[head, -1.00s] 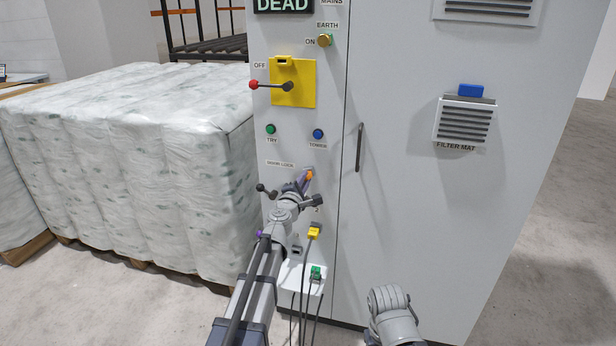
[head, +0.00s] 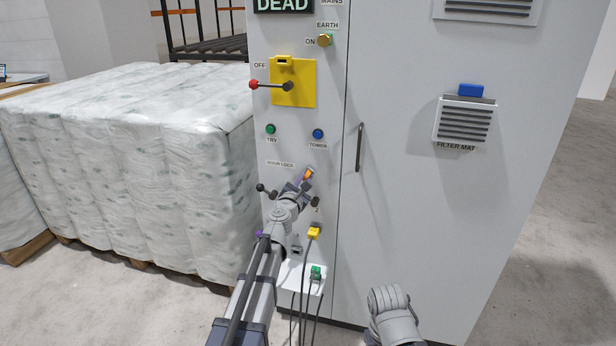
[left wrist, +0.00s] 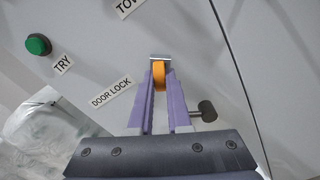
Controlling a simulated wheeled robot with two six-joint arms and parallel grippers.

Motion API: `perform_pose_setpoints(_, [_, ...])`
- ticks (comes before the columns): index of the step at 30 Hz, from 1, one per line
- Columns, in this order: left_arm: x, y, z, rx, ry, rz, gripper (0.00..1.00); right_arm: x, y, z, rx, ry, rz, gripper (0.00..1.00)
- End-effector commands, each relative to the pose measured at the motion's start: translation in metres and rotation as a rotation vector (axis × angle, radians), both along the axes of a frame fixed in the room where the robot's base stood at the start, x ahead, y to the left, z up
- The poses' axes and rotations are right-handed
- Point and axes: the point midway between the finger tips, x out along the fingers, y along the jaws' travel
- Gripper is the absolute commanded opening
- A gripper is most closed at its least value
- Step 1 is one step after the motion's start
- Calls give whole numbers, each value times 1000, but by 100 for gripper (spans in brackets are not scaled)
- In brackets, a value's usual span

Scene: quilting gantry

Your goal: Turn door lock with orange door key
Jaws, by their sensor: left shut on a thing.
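The orange door key (head: 308,175) is at the door lock on the grey cabinet's narrow left panel, right of the DOOR LOCK label (head: 280,163). In the left wrist view the orange key (left wrist: 159,76) sits between the purple fingertips, against a silver lock piece (left wrist: 159,57). My left gripper (head: 305,180) is shut on the key, close to the panel. Its fingers hide part of the key, and how far the key is in the lock cannot be seen. The labels look tilted in the wrist view. My right gripper is not in view; only part of my right arm shows.
Above are a green TRY button (head: 270,129), a blue button (head: 318,134) and a yellow switch plate (head: 305,95) with a red-knobbed lever. A door handle (head: 359,148) stands at right. Below are yellow (head: 314,232) and green (head: 316,272) plugs with cables. Wrapped bales (head: 130,170) stand left.

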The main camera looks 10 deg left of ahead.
Motion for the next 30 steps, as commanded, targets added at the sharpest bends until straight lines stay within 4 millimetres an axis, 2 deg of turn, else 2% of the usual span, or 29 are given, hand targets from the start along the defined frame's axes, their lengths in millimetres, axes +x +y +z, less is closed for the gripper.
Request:
perform_pose_setpoints(10, [0, 0, 0, -35, 1, 0, 0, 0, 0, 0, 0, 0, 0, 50])
perform_pose_setpoints(20, [0, 0, 0, -333, 12, -2, 0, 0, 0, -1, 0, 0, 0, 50])
perform_pose_setpoints(30, [0, 0, 0, -366, 12, -3, 0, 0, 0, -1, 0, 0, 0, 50])
